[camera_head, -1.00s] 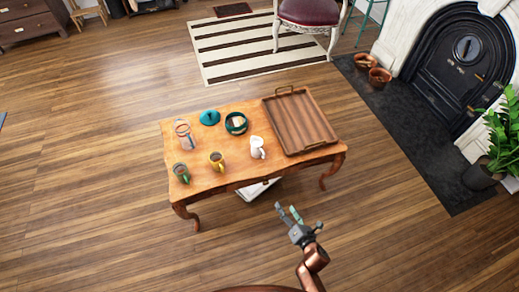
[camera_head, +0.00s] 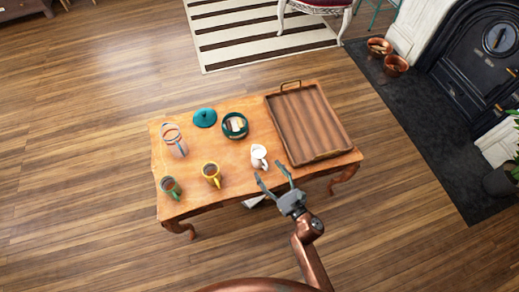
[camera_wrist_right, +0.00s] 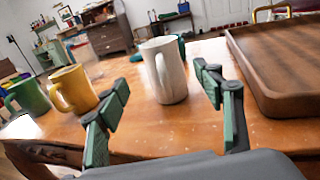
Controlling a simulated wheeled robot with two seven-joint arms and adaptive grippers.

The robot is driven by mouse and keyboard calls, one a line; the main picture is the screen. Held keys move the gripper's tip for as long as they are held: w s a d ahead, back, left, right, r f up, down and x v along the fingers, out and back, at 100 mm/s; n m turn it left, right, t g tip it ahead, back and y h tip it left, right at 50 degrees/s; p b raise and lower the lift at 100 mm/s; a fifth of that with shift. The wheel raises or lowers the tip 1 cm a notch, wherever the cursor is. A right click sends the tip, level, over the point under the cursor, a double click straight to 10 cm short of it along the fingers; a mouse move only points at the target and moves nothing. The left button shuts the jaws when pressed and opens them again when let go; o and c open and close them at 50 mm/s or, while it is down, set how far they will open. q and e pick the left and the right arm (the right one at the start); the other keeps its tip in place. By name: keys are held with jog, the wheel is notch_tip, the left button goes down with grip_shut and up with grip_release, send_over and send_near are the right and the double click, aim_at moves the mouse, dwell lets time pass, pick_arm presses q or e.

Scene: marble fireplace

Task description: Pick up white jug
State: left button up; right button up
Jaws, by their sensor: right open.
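The white jug (camera_head: 259,156) stands upright on the wooden table (camera_head: 225,169), left of the tray, near the front edge. In the right wrist view the jug (camera_wrist_right: 165,70) stands ahead, between the lines of the two fingers, with its handle toward the left. My right gripper (camera_head: 274,177) is open and empty. Its fingertips are at the table's front edge, just short of the jug and apart from it. The right gripper (camera_wrist_right: 160,85) also shows in the wrist view with its fingers spread. My left gripper is not in view.
A wooden tray (camera_head: 309,121) lies right of the jug. Floor around the table is open.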

aim_at(262, 159)
jog(key=x, duration=0.2)
jog(key=shift+w+a+r+b, duration=0.1)
jog(key=shift+w+a+b, duration=0.1)
jog(key=shift+w+b, duration=0.15)
jog(key=b+x, duration=0.1)
jog(key=x, duration=0.3)
jog(key=shift+w+r, duration=0.1)
jog(key=shift+w, duration=0.2)
jog(key=shift+w+r, duration=0.1)
jog(key=shift+w, duration=0.15)
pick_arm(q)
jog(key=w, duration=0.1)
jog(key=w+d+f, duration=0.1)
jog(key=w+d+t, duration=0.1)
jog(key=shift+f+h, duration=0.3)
pick_arm(e)
jog(key=c, duration=1.4)
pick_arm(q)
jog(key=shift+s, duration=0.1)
pick_arm(e)
jog(key=shift+c, duration=0.8)
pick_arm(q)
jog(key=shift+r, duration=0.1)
pick_arm(e)
jog(key=shift+r, duration=0.2)
